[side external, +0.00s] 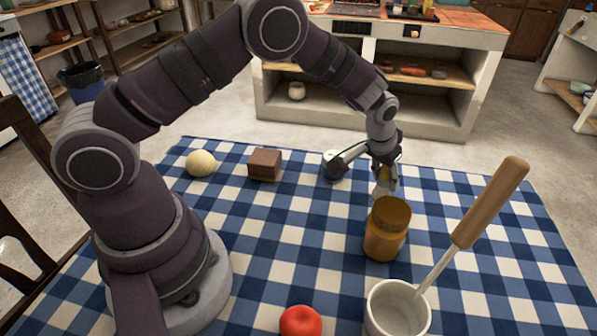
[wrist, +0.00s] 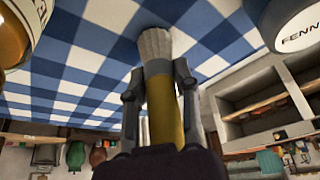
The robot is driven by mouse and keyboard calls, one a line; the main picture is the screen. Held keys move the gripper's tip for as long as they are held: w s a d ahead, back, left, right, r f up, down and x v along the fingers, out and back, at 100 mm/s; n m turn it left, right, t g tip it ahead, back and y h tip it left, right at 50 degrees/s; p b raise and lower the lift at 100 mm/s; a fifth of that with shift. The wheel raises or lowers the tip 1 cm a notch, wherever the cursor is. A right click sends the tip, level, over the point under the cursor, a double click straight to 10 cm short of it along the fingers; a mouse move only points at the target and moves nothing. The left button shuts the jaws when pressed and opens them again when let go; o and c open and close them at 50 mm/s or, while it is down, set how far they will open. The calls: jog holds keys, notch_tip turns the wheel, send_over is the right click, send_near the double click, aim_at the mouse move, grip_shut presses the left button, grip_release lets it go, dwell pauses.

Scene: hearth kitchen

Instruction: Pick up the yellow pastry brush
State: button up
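The yellow pastry brush (wrist: 165,122) is in line with my gripper, with its yellow handle between the fingers and its pale bristles (wrist: 154,43) pointing down at the cloth. In the side external view, a little of the brush (side external: 383,189) shows below my gripper (side external: 384,177), behind the amber jar. My gripper (wrist: 158,92) is shut on the brush, with one finger on each side of it near the metal collar. Whether the bristle tips touch the cloth is unclear.
An amber jar (side external: 386,232) stands close in front of my gripper. A white jar (wrist: 298,24) marked "FENN" stands nearby. A mug (side external: 398,312) with a wooden-handled utensil (side external: 490,202), a red apple (side external: 300,321), a brown block (side external: 264,165) and a cream ball (side external: 201,163) are on the checked cloth (side external: 250,225).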

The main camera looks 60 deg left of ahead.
grip_shut()
